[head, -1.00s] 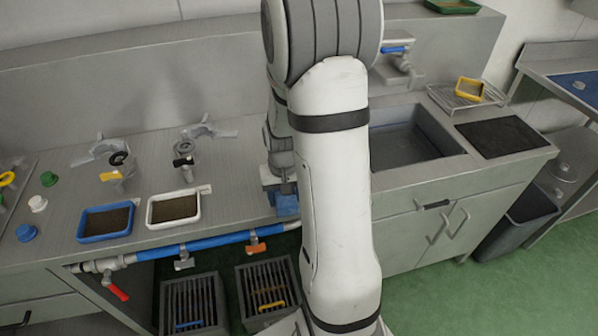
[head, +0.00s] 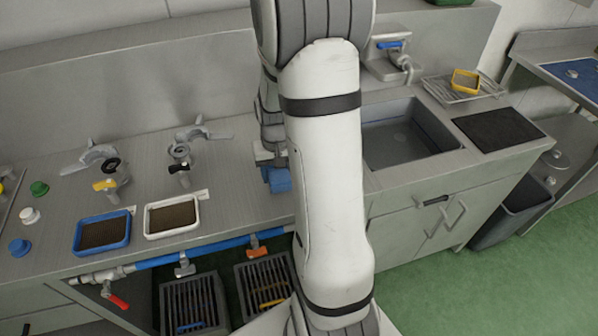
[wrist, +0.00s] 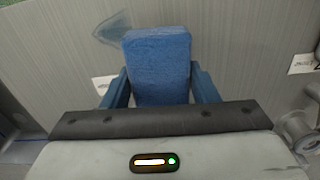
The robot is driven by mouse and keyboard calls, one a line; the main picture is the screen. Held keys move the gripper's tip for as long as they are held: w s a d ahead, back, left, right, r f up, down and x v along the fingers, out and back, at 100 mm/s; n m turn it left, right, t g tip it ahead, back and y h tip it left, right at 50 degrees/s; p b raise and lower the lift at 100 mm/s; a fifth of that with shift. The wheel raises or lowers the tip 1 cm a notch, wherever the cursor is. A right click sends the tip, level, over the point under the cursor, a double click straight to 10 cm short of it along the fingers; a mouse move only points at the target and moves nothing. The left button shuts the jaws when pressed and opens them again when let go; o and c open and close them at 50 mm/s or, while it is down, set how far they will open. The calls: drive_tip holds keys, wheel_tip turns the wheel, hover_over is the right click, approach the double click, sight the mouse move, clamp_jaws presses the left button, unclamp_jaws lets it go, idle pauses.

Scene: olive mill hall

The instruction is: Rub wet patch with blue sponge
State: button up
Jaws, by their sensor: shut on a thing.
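The blue sponge (wrist: 158,60) is held between the two blue fingers of my gripper (wrist: 160,88) in the wrist view. In the head view the sponge (head: 280,181) shows below my gripper (head: 272,168), over the grey steel worktop (head: 235,150), just left of my arm. I cannot tell whether it touches the worktop. A bluish smear that looks like the wet patch (wrist: 110,28) lies on the brushed steel in the wrist view, beside the sponge's far left corner. Part of it may be hidden by the sponge. In the head view I cannot make out the patch.
A blue tray (head: 77,246) and a white tray (head: 149,234) stand left on the worktop, near two taps (head: 108,182). A sink (head: 408,143) lies right of my arm, with a black mat (head: 498,131) beyond. A blue pipe (head: 217,242) runs below the front edge.

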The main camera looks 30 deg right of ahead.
drive_tip(key=shift+w+r+p, duration=0.3)
drive_tip(key=shift+r+p, duration=0.2)
drive_tip(key=shift+r, duration=0.4)
drive_tip(key=shift+s+r+p, duration=0.1)
drive_tip(key=shift+r+p, duration=0.8)
drive_tip(key=shift+r, duration=0.5)
drive_tip(key=shift+f, duration=0.1)
